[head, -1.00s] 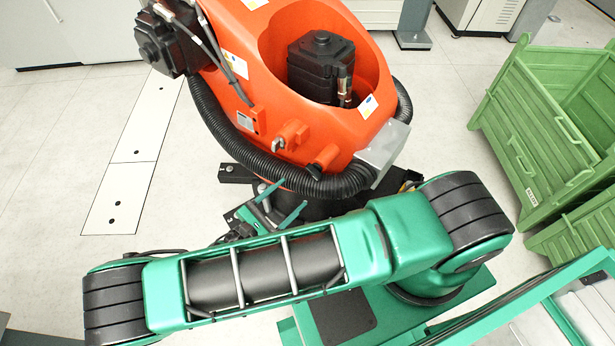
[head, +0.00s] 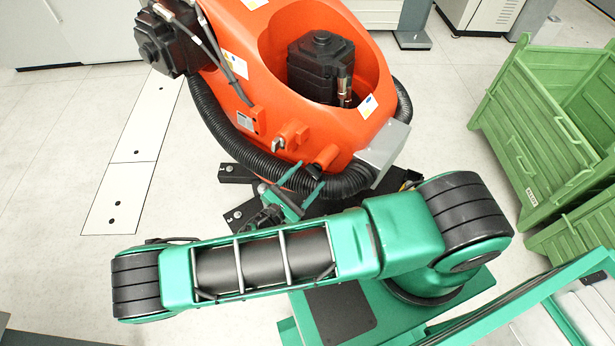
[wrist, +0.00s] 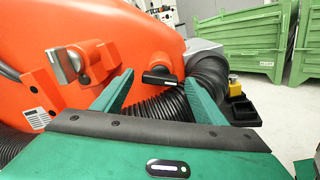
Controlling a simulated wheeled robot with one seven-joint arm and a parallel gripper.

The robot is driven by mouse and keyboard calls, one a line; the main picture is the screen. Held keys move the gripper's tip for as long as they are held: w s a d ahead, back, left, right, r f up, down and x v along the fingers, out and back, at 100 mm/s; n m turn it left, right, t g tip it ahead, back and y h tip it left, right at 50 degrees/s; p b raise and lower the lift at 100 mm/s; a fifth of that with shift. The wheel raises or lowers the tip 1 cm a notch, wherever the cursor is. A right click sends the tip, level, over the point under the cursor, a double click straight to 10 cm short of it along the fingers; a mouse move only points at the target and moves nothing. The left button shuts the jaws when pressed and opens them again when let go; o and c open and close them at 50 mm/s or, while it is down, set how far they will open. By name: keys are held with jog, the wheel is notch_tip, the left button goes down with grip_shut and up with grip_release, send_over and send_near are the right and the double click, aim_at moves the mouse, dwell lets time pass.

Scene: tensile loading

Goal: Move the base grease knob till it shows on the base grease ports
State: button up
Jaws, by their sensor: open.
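Two knobs sit low on the front of the orange robot base (head: 330,120); no readable label shows which is the base grease knob. One is a black bar-shaped knob (head: 326,155) on an orange boss; in the wrist view this black knob (wrist: 158,78) lies roughly level. The other is an orange knob (head: 294,134), showing a grey metal face in the wrist view (wrist: 72,62). My gripper (head: 310,174) is open and empty. In the wrist view its green fingers (wrist: 157,88) stand either side of the black knob, which appears apart from both. Port markings cannot be made out.
A thick black corrugated hose (head: 265,165) curves around the base just below the knobs, close to my fingers. A grey box (head: 382,155) sits right of the black knob. Green crates (head: 535,140) stand at the right.

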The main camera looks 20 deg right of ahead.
jog(key=shift+w+d, duration=0.15)
jog(key=shift+d, duration=0.1)
jog(key=c, duration=1.1)
jog(key=shift+o, duration=0.2)
jog(key=shift+m, duration=0.8)
jog(key=o, duration=1.1)
jog(key=shift+c, duration=0.2)
jog(key=shift+a, duration=0.15)
jog(key=v, duration=1)
jog(key=shift+s+a, duration=0.25)
